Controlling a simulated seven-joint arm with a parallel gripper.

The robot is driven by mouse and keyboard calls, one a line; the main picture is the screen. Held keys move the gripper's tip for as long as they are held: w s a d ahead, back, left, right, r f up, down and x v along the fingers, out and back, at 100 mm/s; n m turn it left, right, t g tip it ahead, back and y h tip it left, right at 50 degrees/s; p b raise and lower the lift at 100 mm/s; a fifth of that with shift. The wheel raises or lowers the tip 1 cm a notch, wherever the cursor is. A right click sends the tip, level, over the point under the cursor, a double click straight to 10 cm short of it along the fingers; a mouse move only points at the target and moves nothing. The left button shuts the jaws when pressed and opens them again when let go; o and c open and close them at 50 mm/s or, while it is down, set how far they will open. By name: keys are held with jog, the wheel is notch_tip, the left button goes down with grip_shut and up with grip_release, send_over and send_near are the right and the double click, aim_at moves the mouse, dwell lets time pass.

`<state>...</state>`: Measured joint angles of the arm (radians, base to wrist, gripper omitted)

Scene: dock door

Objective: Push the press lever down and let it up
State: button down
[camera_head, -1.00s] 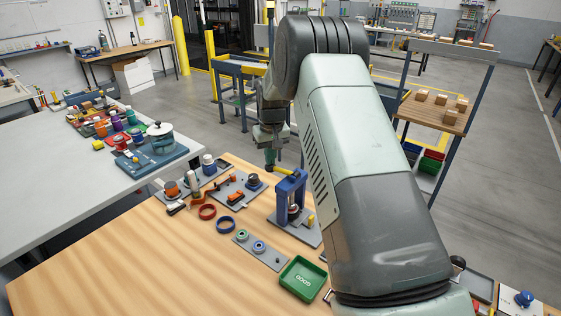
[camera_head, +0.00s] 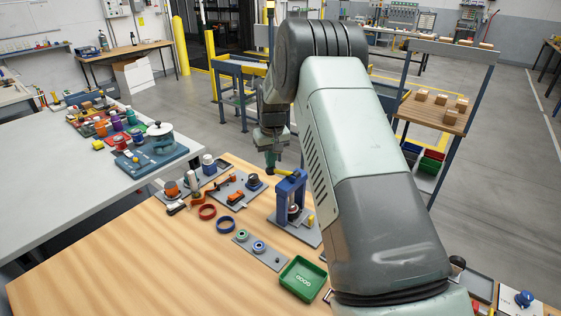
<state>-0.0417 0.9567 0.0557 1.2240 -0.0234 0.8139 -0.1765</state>
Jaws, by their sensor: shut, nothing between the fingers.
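The press (camera_head: 301,203) is a blue upright frame on a grey base plate on the wooden table, with a dark round part inside it. Its yellow lever (camera_head: 285,174) sticks out to the left from the top of the frame. My gripper (camera_head: 270,167) points down at the lever's outer end. The fingers look shut and empty. The tips are at or very close to the lever; whether they touch it I cannot tell. My arm hides the area to the right of the press.
A green tray (camera_head: 302,279) and a grey plate with rings (camera_head: 259,247) lie in front of the press. The table's front left is clear.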

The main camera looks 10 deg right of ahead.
jog(key=shift+r, duration=0.1)
notch_tip(320, 180, up, 10)
dwell(1.4)
jog(key=s+d+r+m+t, duration=0.1)
jog(key=s+d+r+t, duration=0.15)
jog(key=s+r, duration=1.65)
jog(key=s+d+f+m+t, duration=0.1)
jog(key=s+d+f, duration=0.1)
jog(key=s, duration=2.2)
jog(key=shift+s+d+f+m, duration=0.15)
jog(key=shift+s+m, duration=0.1)
jog(key=shift+m, duration=0.05)
